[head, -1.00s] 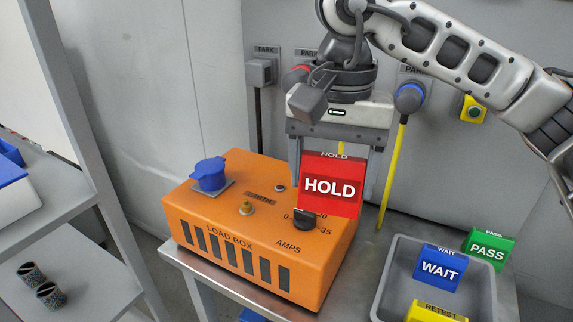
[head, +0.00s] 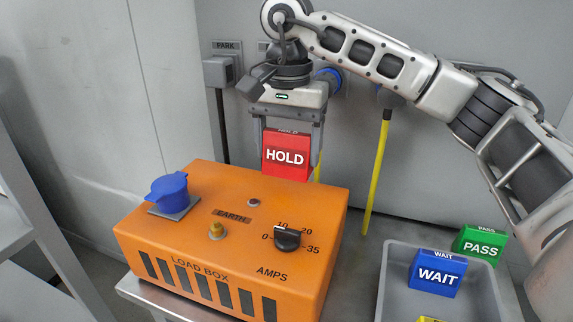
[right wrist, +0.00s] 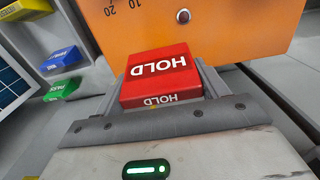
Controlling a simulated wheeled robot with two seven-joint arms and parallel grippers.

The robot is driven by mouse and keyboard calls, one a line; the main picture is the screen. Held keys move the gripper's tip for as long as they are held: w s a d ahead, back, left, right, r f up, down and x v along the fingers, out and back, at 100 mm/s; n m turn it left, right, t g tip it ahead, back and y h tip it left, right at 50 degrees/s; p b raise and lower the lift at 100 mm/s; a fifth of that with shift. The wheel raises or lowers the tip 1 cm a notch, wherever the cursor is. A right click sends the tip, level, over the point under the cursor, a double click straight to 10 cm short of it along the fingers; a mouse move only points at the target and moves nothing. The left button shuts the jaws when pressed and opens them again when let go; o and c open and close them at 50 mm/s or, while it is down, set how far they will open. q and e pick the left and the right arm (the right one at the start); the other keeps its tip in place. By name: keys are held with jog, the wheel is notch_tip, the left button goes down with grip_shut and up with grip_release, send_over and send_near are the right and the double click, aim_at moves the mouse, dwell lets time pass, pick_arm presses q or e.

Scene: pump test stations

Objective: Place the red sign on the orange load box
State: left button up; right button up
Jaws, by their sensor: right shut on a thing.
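The red sign (head: 286,157), lettered HOLD, is held in my right gripper (head: 287,140), whose two fingers close on its sides. It also shows in the right wrist view (right wrist: 158,72) between the fingers (right wrist: 160,85). The orange load box (head: 185,240) stands on a metal bench, with a blue capped socket, a brass earth post and a black amps knob on its top. In the head view the sign appears at the box's back edge, upright. I cannot tell whether its lower edge touches the box. My left gripper is not in view.
A grey tray (head: 392,275) at the right holds a blue WAIT sign (head: 437,273); a green PASS sign (head: 480,246) is beside it. The black knob (head: 287,238) and blue cap (head: 168,188) rise from the box top.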

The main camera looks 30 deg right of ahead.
aim_at(286, 166)
jog(key=shift+w+d+f, duration=0.1)
jog(key=shift+w+f, duration=0.25)
jog(key=shift+f, duration=0.05)
jog(key=shift+w+d+f, duration=0.1)
jog(key=shift+w+f, duration=0.05)
jog(key=shift+f, duration=0.8)
jog(key=shift+w+f, duration=0.15)
jog(key=shift+f, duration=0.75)
jog(key=shift+f, duration=0.1)
jog(key=shift+f, duration=0.15)
jog(key=o, duration=1)
notch_tip(286, 166, up, 13)
jog(key=shift+f+p, duration=0.2)
jog(key=shift+p, duration=0.55)
